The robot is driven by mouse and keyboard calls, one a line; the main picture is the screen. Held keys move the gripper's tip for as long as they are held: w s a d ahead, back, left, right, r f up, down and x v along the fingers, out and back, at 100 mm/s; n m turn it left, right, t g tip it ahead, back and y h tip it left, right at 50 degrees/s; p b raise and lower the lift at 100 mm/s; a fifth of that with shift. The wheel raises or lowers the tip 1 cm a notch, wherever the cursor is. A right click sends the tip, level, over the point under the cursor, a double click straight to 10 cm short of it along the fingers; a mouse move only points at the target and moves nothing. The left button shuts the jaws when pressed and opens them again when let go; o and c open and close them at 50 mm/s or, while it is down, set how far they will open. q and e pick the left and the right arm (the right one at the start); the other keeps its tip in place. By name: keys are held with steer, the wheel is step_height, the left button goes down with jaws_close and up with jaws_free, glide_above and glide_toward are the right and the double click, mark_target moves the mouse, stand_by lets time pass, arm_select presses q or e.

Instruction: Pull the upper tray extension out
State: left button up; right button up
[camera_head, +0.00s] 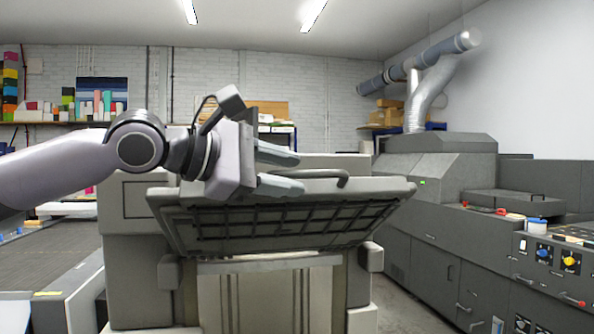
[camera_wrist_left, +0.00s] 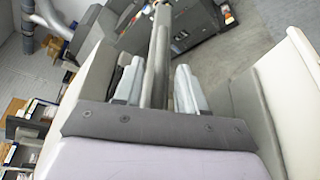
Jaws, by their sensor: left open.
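A pale grey tray (camera_head: 374,187) with a dark gridded underside sits tilted on the machine in the middle of the head view. A grey bent bar (camera_head: 341,182) shows at its upper edge; I cannot tell for sure whether this is the upper tray extension. My left gripper (camera_head: 291,171) is open at the bar's left end, with one finger above and one below. In the left wrist view, a long grey bar (camera_wrist_left: 158,55) runs between the open fingers (camera_wrist_left: 157,86). Whether the fingers touch it is unclear. My right gripper is out of view.
The beige machine body (camera_head: 142,270) stands below the tray. A dark grey machine (camera_head: 436,260) with knobs and handles lines the right side, with a floor aisle (camera_head: 400,300) between. A dark table surface (camera_head: 50,250) lies at the left. Shelves stand behind.

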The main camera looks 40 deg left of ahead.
arm_select(q)
steer(key=shift+x, duration=1.15)
jaws_close()
steer(key=shift+r, duration=0.1)
